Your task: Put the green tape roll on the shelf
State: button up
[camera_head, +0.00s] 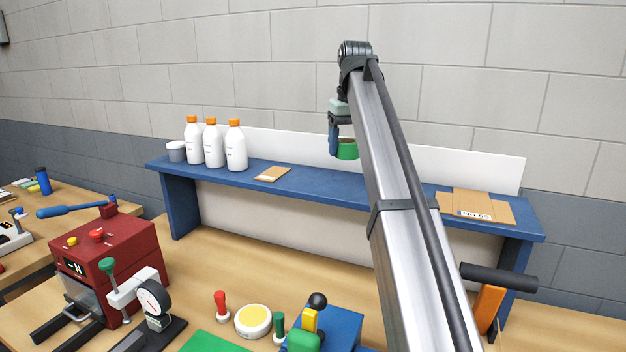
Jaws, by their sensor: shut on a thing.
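The green tape roll (347,149) is held in the air above the blue shelf (310,188), near its middle. My gripper (335,143) is shut on the roll, with a blue finger showing at the roll's left side. My silver arm link hides the right part of the roll's surroundings and part of the shelf. I cannot tell exactly how high the roll is above the shelf top.
Several white bottles with orange caps (211,145) and a grey-white tub (176,151) stand at the shelf's left end. A cardboard piece (272,174) lies right of them. Folded cardboard (478,205) lies at the right end. The shelf between the cardboard pieces looks clear.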

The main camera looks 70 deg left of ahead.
aim_at(343, 186)
jog(key=shift+s+a+f, duration=0.1)
jog(key=shift+f, duration=1.9)
jog(key=shift+s+a+f, duration=0.1)
jog(key=shift+f, duration=1.85)
jog(key=shift+f, duration=0.1)
jog(key=o, duration=1)
jog(key=shift+o, duration=0.2)
notch_tip(343, 186, up, 8)
jog(key=d, duration=0.1)
jog(key=shift+f, duration=0.15)
